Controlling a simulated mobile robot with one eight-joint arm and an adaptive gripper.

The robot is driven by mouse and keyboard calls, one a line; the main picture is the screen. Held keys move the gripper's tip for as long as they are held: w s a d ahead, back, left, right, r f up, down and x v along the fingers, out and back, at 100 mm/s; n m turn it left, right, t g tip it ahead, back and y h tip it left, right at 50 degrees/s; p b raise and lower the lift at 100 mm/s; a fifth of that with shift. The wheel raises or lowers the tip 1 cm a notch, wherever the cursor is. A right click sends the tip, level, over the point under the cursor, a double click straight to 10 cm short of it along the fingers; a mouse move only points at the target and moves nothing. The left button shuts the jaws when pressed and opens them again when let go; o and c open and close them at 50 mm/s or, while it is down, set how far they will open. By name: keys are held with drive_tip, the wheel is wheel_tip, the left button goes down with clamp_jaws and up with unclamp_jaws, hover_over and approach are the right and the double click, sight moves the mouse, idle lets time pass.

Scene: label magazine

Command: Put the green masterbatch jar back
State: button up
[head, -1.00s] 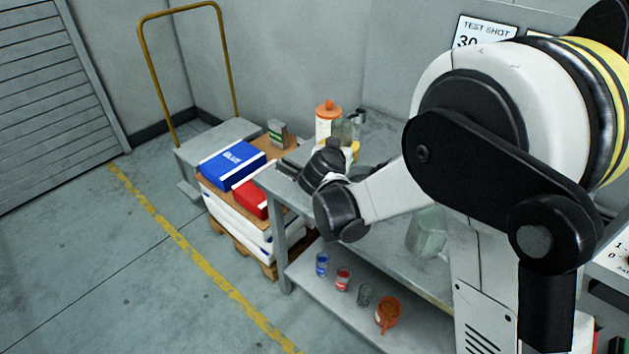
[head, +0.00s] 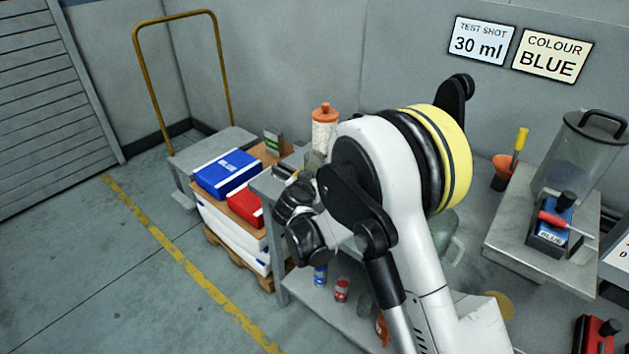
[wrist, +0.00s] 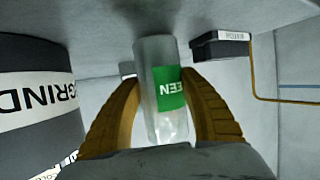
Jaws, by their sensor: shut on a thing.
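In the wrist view, my gripper (wrist: 162,84) has its two orange-brown fingers closed on either side of the green masterbatch jar (wrist: 160,60). The jar is clear, with a green label whose visible letters "EEN" appear upside down. Its far end stands out beyond the fingers against a grey surface; I cannot tell whether it touches anything. In the head view my arm hides most of the gripper and jar. On the lower shelf stand a blue-labelled jar (head: 320,274) and a red-labelled jar (head: 342,290), with a greyish glass jar (head: 366,302) partly covered by my arm.
A dark REGRIND container (wrist: 35,90) is close on the left in the wrist view, with a small dark box (wrist: 221,46) at upper right. An orange-capped bottle (head: 324,125) stands at the bench's back. A pallet stack with a blue box (head: 228,173) is left; the floor beyond is open.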

drive_tip(key=shift+f, duration=0.2)
drive_tip(key=o, duration=1.3)
